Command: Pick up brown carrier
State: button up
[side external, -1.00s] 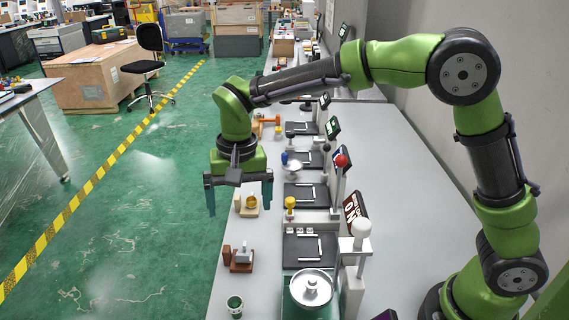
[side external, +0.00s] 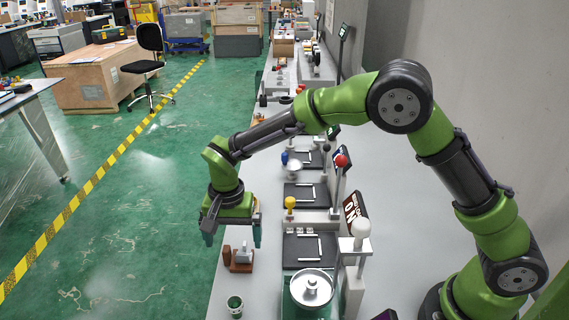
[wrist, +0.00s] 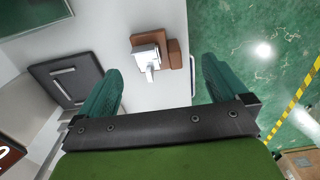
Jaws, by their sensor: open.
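The brown carrier (side external: 241,267) sits near the left edge of the grey table in the side view, with a grey-white metal part on it. In the wrist view the brown carrier (wrist: 174,53) shows at the top middle, with the light part (wrist: 149,55) on its left side. My gripper (side external: 231,240) is open and empty, just above and slightly left of the carrier. In the wrist view my gripper (wrist: 157,85) has its two teal fingers spread wide, with the carrier seen beyond and between them.
A green cup (side external: 235,304) stands on the table nearer the camera. Black trays (side external: 289,251) line the middle of the table to the right, with a yellow knob (side external: 290,203) and a white-topped post (side external: 361,228). The table's left edge drops to the green floor.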

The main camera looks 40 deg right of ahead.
aim_at(237, 252)
jog(key=f, duration=0.5)
jog(key=shift+s+d+f, duration=0.15)
jog(key=shift+d, duration=0.1)
jog(key=c, duration=1.2)
